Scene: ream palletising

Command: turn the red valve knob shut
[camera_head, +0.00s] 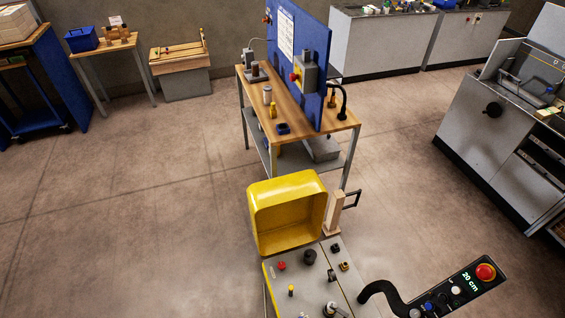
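Several red parts show, and I cannot tell for sure which is the valve knob. A small red knob (281,266) sits on the grey top of the machine in front, below the yellow hood. A larger red button (485,271) is on the black control panel at the lower right. Another small red knob (294,77) is on a grey box on the upright blue board. A small red part (267,18) sits at the board's upper left edge. Neither of my grippers is in view, so nothing is seen touching any of these.
The grey machine top (309,288) carries several small knobs. A yellow hood (290,212) rises behind it. A wooden workbench (254,87) with the blue board (313,50) stands beyond. A grey cabinet machine (480,125) is at right. The floor at left (140,210) is clear.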

